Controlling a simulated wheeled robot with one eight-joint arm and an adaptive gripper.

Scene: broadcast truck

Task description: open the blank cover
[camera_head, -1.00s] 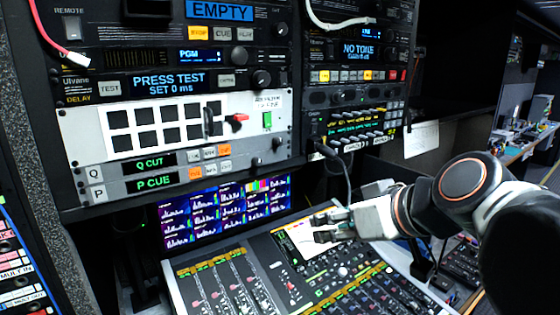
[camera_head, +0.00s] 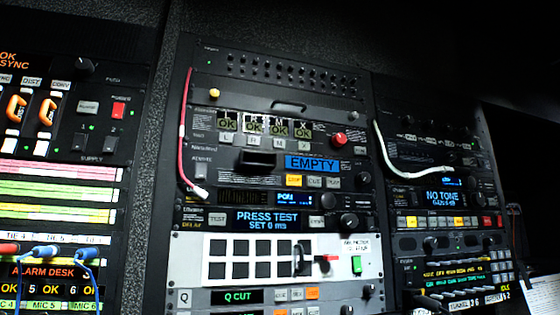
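A plain black panel (camera_head: 250,97) near the top of the middle rack looks like the blank cover, though I see no label that confirms it. It has a dark recessed handle (camera_head: 289,106) at its middle and a small yellow knob (camera_head: 214,94) at its left. The panel appears flush with the rack, so it looks shut. My gripper is not in view, and neither is my arm.
Below the panel are a row of OK displays (camera_head: 265,128), a red knob (camera_head: 339,139) and the EMPTY display (camera_head: 312,163). A red cable (camera_head: 183,130) hangs at the left, and a white cable (camera_head: 392,150) loops across the right rack.

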